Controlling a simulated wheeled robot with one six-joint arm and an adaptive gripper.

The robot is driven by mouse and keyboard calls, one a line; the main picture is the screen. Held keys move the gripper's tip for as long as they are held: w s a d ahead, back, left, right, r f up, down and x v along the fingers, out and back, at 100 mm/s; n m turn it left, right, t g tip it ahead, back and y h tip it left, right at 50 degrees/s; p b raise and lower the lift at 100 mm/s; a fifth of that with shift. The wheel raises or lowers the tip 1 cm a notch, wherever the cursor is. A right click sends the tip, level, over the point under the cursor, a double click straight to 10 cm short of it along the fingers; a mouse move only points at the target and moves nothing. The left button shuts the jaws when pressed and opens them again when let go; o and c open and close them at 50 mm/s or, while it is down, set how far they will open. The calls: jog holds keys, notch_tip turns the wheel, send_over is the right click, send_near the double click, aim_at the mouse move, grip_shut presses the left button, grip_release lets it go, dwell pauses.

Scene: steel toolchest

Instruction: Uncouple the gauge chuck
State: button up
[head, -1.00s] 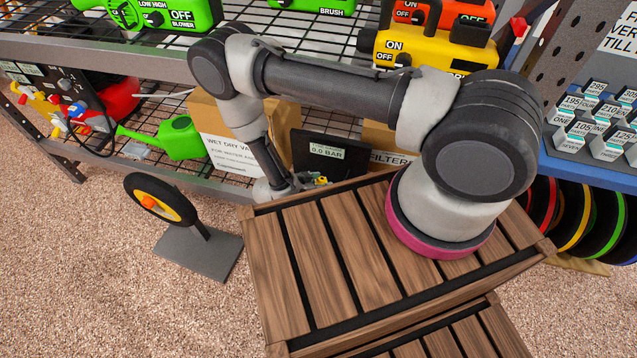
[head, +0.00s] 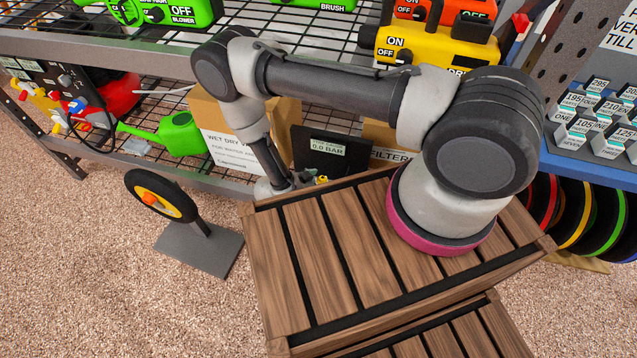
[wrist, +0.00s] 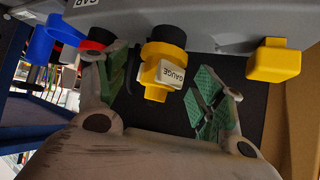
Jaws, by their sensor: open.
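The gauge chuck (wrist: 155,92) is a yellow fitting with a black collar and a tag reading GAUGE. In the wrist view it hangs under a grey panel edge. My gripper (wrist: 163,80) is open, with its green-padded fingers on either side of the chuck; I see gaps between the pads and the chuck. In the head view a dark gauge unit (head: 340,155) has a display that appears to read 0.0 BAR. My gripper is mostly hidden there behind the wooden stool's edge, and I cannot make out the chuck clearly.
A blue fitting (wrist: 42,42) and a red one (wrist: 97,38) sit left of the chuck; a yellow block (wrist: 273,62) is at right. The slatted wooden stool (head: 325,260), a cardboard box (head: 215,118) and a wheel on a stand (head: 160,197) are near my arm.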

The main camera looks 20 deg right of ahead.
jog(key=v, duration=1.2)
jog(key=shift+s+a+f, duration=0.1)
dwell(0.4)
